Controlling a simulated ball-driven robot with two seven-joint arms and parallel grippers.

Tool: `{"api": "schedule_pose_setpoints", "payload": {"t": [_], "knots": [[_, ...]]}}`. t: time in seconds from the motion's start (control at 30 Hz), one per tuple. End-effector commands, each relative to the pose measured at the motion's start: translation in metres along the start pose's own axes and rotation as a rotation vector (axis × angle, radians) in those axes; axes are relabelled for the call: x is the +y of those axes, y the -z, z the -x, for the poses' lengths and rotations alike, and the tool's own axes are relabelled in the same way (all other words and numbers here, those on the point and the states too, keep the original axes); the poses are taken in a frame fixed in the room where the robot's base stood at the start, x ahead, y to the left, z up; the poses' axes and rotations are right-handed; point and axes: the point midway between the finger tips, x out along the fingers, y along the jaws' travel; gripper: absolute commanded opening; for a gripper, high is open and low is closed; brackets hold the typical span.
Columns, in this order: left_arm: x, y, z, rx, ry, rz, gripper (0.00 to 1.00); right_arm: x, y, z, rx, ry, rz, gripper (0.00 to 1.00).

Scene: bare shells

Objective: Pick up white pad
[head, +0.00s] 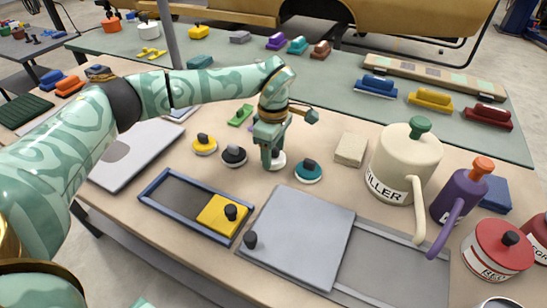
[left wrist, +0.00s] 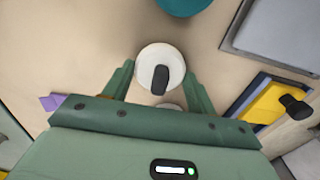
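The white pad (head: 279,161) is a round disc with a dark knob. It lies on the beige table mat, partly hidden behind my left gripper (head: 267,160) in the head view. In the left wrist view the pad (left wrist: 147,58) shows whole, with its black knob on top. My left gripper (left wrist: 160,66) points down over it, its two green fingers spread apart on either side of the pad. I see no finger closed on the knob. My right gripper is not in view.
Yellow (head: 204,145), black (head: 233,156) and teal (head: 308,172) round pads lie close by. A beige block (head: 351,149) and a large cream can (head: 403,165) stand to the right. A blue-rimmed tray (head: 167,196) and a grey plate (head: 300,235) lie in front.

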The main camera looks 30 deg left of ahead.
Motion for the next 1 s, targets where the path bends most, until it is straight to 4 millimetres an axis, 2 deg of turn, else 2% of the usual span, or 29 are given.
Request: {"api": "schedule_pose_setpoints", "payload": {"t": [0.33, 0.47, 0.57, 0.8, 1.0], "knots": [[0.000, 0.000, 0.004, 0.001, -0.001, 0.000, 0.34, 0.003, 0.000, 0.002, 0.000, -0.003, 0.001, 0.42], [0.000, 0.000, 0.019, 0.001, -0.003, 0.000, 0.34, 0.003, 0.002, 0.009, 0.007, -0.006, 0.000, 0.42], [0.000, 0.000, 0.040, 0.001, -0.006, 0.000, 0.34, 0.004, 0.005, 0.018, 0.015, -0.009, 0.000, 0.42], [-0.043, -0.026, 0.099, -0.001, -0.007, -0.005, 0.34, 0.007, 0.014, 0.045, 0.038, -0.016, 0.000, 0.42], [-0.088, -0.053, 0.118, 0.000, -0.001, -0.004, 0.34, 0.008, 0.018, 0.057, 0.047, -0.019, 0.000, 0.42]]}}
